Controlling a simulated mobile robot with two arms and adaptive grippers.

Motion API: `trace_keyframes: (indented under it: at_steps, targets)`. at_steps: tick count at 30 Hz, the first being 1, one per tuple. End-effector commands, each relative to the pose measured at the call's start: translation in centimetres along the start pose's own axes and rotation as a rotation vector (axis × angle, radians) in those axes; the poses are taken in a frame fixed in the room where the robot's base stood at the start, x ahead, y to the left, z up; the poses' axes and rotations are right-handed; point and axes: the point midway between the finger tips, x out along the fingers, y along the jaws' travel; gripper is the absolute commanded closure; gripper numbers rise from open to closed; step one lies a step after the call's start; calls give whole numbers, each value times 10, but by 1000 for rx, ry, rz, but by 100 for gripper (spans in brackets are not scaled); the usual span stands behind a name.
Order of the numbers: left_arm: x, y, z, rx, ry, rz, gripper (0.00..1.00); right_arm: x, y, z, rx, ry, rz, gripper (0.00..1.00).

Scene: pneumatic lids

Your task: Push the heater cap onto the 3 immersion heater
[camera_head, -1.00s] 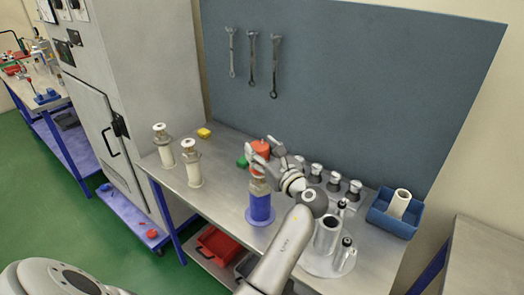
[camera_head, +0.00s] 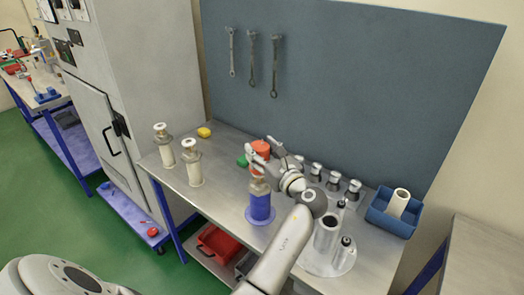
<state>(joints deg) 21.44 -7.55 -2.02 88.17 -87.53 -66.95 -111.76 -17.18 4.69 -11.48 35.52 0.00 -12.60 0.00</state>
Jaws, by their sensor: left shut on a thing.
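A blue-bodied immersion heater (camera_head: 260,207) stands upright on a round base at the middle of the bench. A grey metal cap (camera_head: 259,186) sits at its top; whether it is fully seated I cannot tell. Two white-bodied heaters (camera_head: 194,170) (camera_head: 164,153) stand upright at the left, each with a metal top.
Several grey and black capped pieces (camera_head: 334,181) stand in a row behind my arm. A round stand (camera_head: 325,262) with upright cylinders is at the right, near a blue bin (camera_head: 391,215) holding a white roll. Red, green and yellow blocks (camera_head: 204,132) lie toward the back.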

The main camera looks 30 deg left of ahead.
Motion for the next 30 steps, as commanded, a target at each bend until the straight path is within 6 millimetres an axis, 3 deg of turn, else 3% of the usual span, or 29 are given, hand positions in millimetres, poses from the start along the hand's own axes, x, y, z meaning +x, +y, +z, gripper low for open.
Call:
trace_keyframes:
  at_steps: [7,30]
  targets:
    - [0,0,1,1,-1,0,71,-7,0,0,0,0,0,32]
    - [0,0,-10,1,-1,0,71,0,-2,0,1,0,-2,32]
